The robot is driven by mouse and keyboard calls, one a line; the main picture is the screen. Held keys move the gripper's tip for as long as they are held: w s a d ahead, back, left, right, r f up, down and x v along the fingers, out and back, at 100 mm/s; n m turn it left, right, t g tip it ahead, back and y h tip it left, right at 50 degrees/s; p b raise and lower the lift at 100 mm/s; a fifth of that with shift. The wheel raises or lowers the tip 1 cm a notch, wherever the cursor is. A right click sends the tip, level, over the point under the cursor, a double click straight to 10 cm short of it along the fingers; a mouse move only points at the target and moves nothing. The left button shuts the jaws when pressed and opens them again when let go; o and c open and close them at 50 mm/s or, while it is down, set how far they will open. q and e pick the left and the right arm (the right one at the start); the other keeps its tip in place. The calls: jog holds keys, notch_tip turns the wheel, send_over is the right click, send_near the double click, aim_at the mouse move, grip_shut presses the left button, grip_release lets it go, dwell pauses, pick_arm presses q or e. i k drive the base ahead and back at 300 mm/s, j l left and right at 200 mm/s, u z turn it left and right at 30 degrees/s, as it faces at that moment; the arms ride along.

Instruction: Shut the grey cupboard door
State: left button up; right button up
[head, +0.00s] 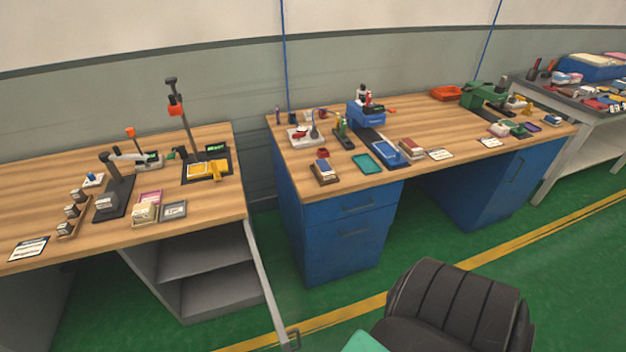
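The grey cupboard (178,282) is under the left wooden workbench, with its front open and its shelves in sight. Its grey door (266,285) stands open, swung out toward me and seen almost edge-on. The door hinges at the cupboard's right side, and a small handle (293,339) shows near the bottom of the picture at its free edge. The lowest part of the door is cut off by the picture's edge. Neither of my grippers is in view.
A black padded chair (455,308) stands right of the door, with green floor (345,305) between them. A blue-drawered workbench (342,240) stands beyond. The left benchtop (60,200) carries tools and small boxes. A teal patch at the bottom edge is unclear.

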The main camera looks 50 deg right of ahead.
aim_at(282, 335)
jog(key=k+l, duration=0.1)
jog(key=l, duration=0.25)
jog(key=k+l, duration=0.15)
jog(key=l, duration=0.2)
jog(key=k+l, duration=0.1)
jog(key=l, duration=0.25)
jog(key=k+l, duration=0.1)
jog(key=l, duration=0.3)
